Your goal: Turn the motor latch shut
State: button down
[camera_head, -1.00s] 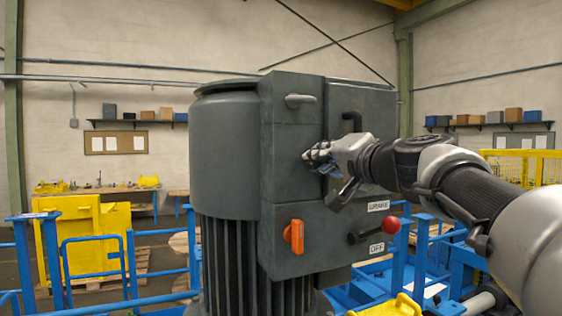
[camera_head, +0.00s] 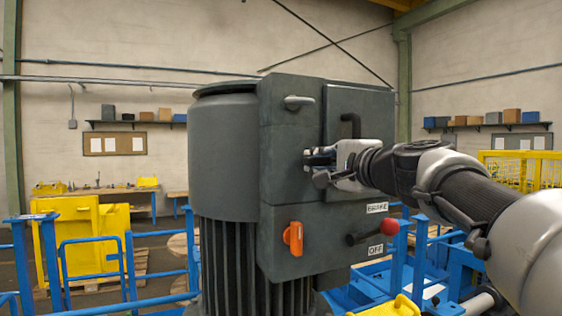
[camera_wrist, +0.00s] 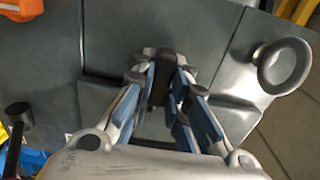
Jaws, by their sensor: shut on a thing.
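The dark motor latch (camera_wrist: 163,80) shows between my fingers in the wrist view. It sits at the seam of the grey cover on the motor's box (camera_head: 295,190). My gripper (camera_head: 308,159) is at the box's front face, right of the seam's left part, and is shut on the latch. In the head view my fingers hide most of the latch, so its exact angle is hard to tell. The large finned grey motor (camera_head: 224,150) stands upright at centre.
A grey handle (camera_head: 299,102) protrudes above my gripper. Below are an orange handle (camera_head: 293,238) and a red-knobbed lever (camera_head: 389,227) beside BRAKE and OFF labels. A black handle (camera_head: 351,122) is close to my wrist. Blue rails (camera_head: 130,270) surround the motor.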

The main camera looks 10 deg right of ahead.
dwell(0.3)
jog(key=c, duration=1.6)
grip_release()
jog(key=shift+o, duration=0.2)
jog(key=v, duration=0.7)
jog(key=shift+s, duration=0.25)
jog(key=shift+d, duration=0.1)
jog(key=s+a+f+n+g+b, duration=0.1)
jog(key=s+a+f+n+g, duration=0.2)
jog(key=f, duration=0.5)
jog(key=s+a+f+n+g+b, duration=0.1)
jog(key=s+a+f+n+b, duration=0.1)
jog(key=s+f, duration=0.35)
jog(key=s+a+f+n+g+b, duration=0.1)
jog(key=s+a+f+n+g, duration=0.15)
jog(key=f, duration=0.75)
jog(key=s+d+f+n+g+h+b, duration=0.2)
jog(key=s+f+n+g, duration=0.1)
jog(key=s+f, duration=0.6)
jog(key=s+d+f+n+g+h+b, duration=0.2)
jog(key=s+f, duration=0.7)
jog(key=f, duration=0.7)
jog(key=shift+s+d+f+n+g+h, duration=0.2)
jog(key=shift+d+f+n+g+h, duration=0.2)
jog(key=shift+n+h, duration=0.55)
